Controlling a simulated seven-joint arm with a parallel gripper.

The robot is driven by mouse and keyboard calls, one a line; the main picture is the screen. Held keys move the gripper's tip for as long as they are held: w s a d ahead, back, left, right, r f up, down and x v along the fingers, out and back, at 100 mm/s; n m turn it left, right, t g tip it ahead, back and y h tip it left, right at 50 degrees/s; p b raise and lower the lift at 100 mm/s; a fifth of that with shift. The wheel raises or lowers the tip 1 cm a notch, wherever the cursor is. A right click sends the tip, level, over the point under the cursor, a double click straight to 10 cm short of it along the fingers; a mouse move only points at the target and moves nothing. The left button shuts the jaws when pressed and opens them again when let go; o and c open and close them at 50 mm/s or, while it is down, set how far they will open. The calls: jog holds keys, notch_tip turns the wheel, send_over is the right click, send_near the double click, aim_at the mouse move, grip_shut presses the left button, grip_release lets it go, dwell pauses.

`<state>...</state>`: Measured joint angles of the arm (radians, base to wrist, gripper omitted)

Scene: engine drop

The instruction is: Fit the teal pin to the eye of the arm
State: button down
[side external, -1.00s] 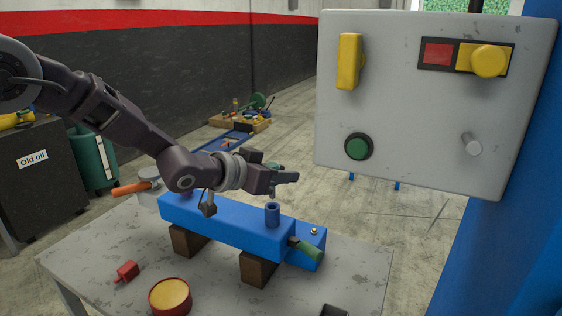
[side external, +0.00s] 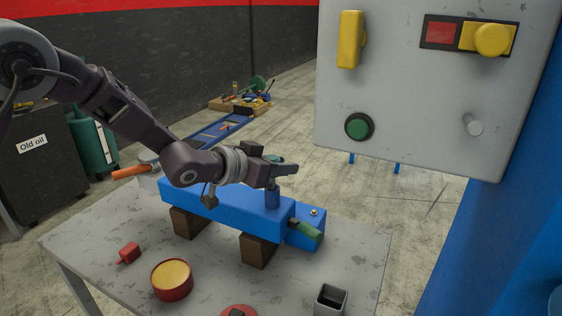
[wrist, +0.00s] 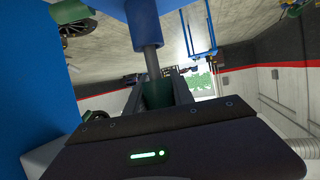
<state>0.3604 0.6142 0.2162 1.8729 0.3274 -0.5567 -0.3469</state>
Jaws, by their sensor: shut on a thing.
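The blue arm (side external: 215,207) lies across two brown blocks, with its upright tubular eye (side external: 273,198) near the right end. My gripper (side external: 283,169) is directly over this eye. In the wrist view, my gripper (wrist: 157,90) is shut on the dark teal pin (wrist: 156,96). The pin's grey shaft runs from the teal head to the blue eye (wrist: 143,22) and meets its mouth. I cannot tell how far the shaft goes inside. In the side view the fingers mostly hide the pin.
The grey table (side external: 100,241) holds a red tin (side external: 172,281), a small red part (side external: 129,253) and a square dark cup (side external: 331,300). A grey control panel (side external: 410,90) hangs at the right.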

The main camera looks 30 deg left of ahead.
jog(key=shift+f, duration=1.15)
jog(key=shift+f, duration=0.1)
jog(key=shift+f, duration=0.5)
jog(key=c, duration=1)
grip_release()
jog(key=shift+s, duration=0.1)
jog(key=v, duration=0.7)
